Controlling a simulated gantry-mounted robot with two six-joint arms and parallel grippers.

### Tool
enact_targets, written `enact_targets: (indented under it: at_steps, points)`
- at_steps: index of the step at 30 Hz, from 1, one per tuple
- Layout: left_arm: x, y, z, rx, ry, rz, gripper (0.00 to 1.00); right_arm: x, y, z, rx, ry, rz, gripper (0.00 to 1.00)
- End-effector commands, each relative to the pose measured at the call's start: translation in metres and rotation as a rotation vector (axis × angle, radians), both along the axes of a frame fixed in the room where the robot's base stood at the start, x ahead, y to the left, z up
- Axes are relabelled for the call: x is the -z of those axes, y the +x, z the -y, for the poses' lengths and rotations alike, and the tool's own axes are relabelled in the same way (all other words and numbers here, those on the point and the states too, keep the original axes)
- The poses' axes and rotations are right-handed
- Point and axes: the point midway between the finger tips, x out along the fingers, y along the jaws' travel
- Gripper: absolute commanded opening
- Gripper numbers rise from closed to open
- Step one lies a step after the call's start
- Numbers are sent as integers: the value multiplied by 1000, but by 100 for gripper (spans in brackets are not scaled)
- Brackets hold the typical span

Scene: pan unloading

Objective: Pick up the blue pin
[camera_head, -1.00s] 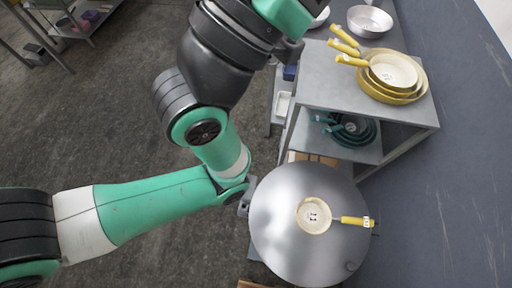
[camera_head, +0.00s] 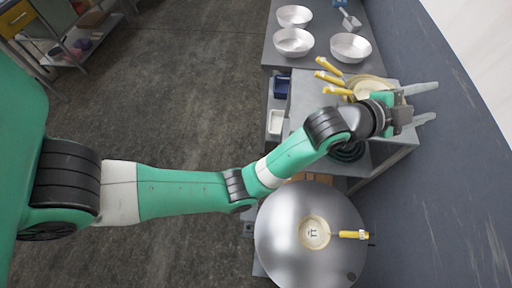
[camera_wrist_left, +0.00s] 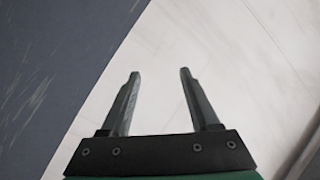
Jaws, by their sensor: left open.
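I cannot make out a blue pin in either view. A small dark blue bin (camera_head: 283,86) sits on the left side of the grey shelf in the head view. My left gripper (camera_head: 434,103) is at the right, past the shelf's right side, with its fingers pointing right, well away from the bin. In the left wrist view the fingers (camera_wrist_left: 160,75) are apart, with nothing between them and a pale surface beyond. My right gripper is not in view.
Several yellow-handled pans (camera_head: 371,86) sit on the grey shelf (camera_head: 308,92), partly hidden by my left wrist. Metal bowls (camera_head: 294,42) stand behind. A white tray (camera_head: 276,122) is below the blue bin. A small pan (camera_head: 314,232) rests on the large silver disc (camera_head: 285,255).

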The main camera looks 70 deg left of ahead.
Motion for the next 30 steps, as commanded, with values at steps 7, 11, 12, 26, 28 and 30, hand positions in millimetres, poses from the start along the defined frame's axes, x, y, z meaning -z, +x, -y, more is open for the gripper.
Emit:
enact_targets:
  at_steps: [7,11,12,26,28,30]
  points:
    - [213,-43,-55,34,275,-706,62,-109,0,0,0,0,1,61]
    - [315,-166,-73,132,313,-1112,62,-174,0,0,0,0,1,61]
    - [333,-206,-74,160,305,-1209,62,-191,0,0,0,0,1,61]
    - [377,-367,-61,243,197,-1532,62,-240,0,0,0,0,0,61]
    - [383,-366,-61,243,198,-1532,62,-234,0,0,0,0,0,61]
    - [394,-366,-61,243,198,-1532,62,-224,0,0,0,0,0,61]
